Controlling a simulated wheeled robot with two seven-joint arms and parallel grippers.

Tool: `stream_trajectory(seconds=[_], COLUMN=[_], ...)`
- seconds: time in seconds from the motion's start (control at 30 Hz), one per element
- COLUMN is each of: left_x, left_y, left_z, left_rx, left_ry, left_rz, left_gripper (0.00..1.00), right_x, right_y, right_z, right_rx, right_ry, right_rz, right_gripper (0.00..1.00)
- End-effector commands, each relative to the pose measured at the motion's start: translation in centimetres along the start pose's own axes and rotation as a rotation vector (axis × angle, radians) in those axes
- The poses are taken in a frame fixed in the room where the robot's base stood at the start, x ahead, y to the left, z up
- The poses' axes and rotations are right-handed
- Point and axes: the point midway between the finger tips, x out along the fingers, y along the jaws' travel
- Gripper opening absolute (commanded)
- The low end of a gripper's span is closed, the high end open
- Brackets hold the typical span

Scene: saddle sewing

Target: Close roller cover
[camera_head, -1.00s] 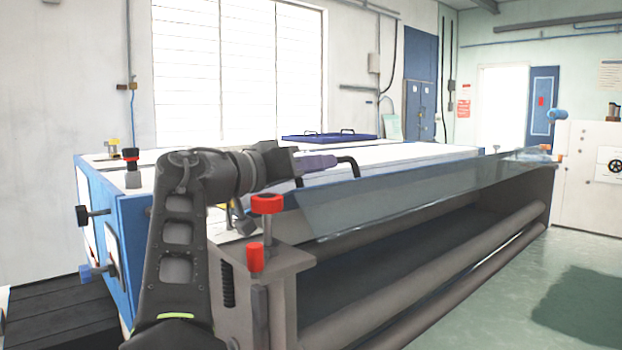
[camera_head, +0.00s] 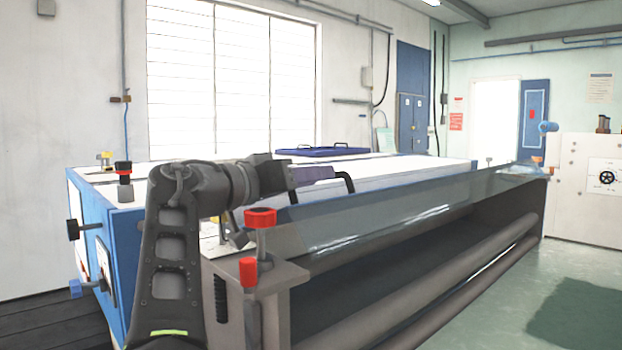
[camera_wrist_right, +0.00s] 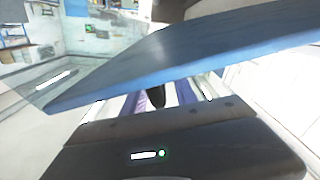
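The roller cover (camera_head: 400,215) is a long, translucent blue-grey panel, tilted along the machine's front above the rollers (camera_head: 470,255). In the right wrist view, a blue slab that looks like the cover (camera_wrist_right: 190,55) crosses in front of my fingers. A curved black handle (camera_head: 345,182) shows at the cover's near upper edge. My right gripper (camera_head: 318,175) is beside this handle. In the right wrist view, a black piece (camera_wrist_right: 157,93) lies between its purple fingers (camera_wrist_right: 170,98); the slab hides the tips, so the grip is unclear. My left gripper is out of view.
Red-topped knobs (camera_head: 260,217) stand on the grey end bracket (camera_head: 275,275), close to my right arm. The machine's white top (camera_head: 400,168) lies behind the cover, with a dark blue lid (camera_head: 322,152) beyond it. Green floor (camera_head: 480,325) is clear at the right.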

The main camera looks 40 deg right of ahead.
Motion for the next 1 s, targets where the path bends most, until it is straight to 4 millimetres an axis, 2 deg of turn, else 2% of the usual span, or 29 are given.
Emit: stream_trajectory(seconds=[0.5,0.63,0.9,1.0], left_x=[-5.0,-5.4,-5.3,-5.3], left_y=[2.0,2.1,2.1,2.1], left_z=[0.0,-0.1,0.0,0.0], left_rx=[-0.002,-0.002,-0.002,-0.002], left_ry=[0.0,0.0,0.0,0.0], left_rz=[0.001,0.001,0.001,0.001], left_gripper=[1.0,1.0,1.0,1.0], right_x=[0.0,0.0,-0.1,-0.1], right_y=[2.9,3.1,3.1,3.1], right_z=[-8.4,-9.1,-9.0,-9.1], right_rx=[0.001,0.001,0.001,0.001], right_ry=[0.001,0.001,0.001,0.001], right_rz=[0.001,-0.001,-0.001,-0.001], right_gripper=[0.34,0.34,0.34,0.28])
